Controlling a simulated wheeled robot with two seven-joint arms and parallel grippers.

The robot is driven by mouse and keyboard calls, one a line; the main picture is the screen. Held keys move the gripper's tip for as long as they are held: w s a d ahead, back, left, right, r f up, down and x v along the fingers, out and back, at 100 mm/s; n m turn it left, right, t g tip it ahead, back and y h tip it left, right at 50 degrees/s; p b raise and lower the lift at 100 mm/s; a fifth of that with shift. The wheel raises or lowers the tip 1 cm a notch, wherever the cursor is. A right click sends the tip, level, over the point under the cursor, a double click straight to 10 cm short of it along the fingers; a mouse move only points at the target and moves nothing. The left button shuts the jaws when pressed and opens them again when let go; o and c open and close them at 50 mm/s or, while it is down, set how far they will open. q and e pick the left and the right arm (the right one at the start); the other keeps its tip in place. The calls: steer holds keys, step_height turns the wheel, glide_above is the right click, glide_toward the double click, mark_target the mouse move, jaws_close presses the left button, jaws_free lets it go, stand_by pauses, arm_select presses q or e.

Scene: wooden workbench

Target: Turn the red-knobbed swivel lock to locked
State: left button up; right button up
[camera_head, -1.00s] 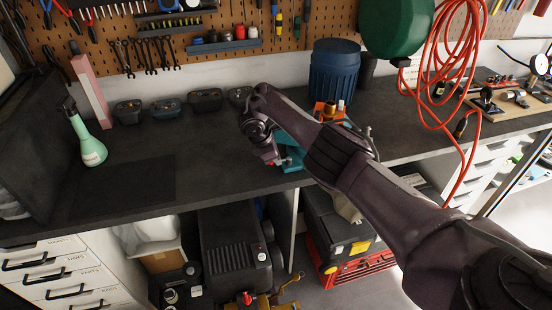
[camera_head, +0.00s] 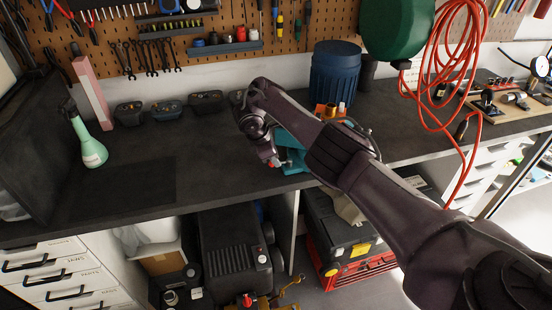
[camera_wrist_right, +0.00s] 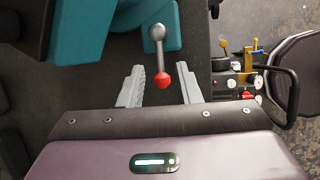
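The swivel lock shows in the right wrist view as a short grey lever (camera_wrist_right: 159,50) with a round red knob (camera_wrist_right: 163,80) at its end. It sits against a teal vise body (camera_wrist_right: 80,35), which also shows in the head view (camera_head: 291,158), partly behind my right arm. My right gripper (camera_wrist_right: 160,86) is open, with one pale finger on each side of the red knob. Gaps show between the knob and both fingers; the height difference is hard to judge. In the head view, my right forearm and wrist hide much of the lock. My left gripper is not in view.
A blue drum (camera_head: 335,73) stands behind my arm. A red hose (camera_head: 470,50) hangs at right. The bench left of my wrist is clear.

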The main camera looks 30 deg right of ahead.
steer(key=p+v, duration=0.1)
steer(key=v, duration=0.4)
steer(key=shift+a+r, duration=0.1)
steer(key=shift+r, duration=0.2)
